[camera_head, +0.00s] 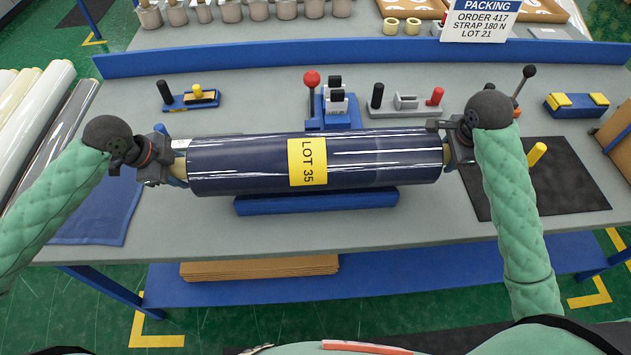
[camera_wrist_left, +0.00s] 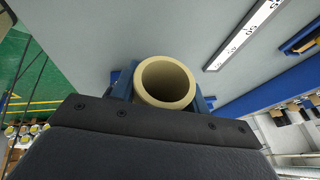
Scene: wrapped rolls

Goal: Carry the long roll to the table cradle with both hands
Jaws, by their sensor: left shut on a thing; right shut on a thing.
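The long roll (camera_head: 240,165) is wrapped in dark blue film with a yellow LOT 35 label. It lies level, left to right, over the blue table cradle (camera_head: 318,201); whether they touch I cannot tell. My left gripper (camera_head: 178,163) is shut on the roll's left end. In the left wrist view, the roll's hollow tan core end (camera_wrist_left: 166,82) sits between the blue fingers. My right gripper (camera_head: 447,150) is shut on the roll's right end. The roll hides the cradle's upper part.
The grey table (camera_head: 250,230) holds a blue tool with a red knob (camera_head: 312,79) behind the roll. A black mat (camera_head: 565,185) lies right, a blue sheet (camera_head: 100,212) left. A blue rail (camera_head: 240,58) runs along the back.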

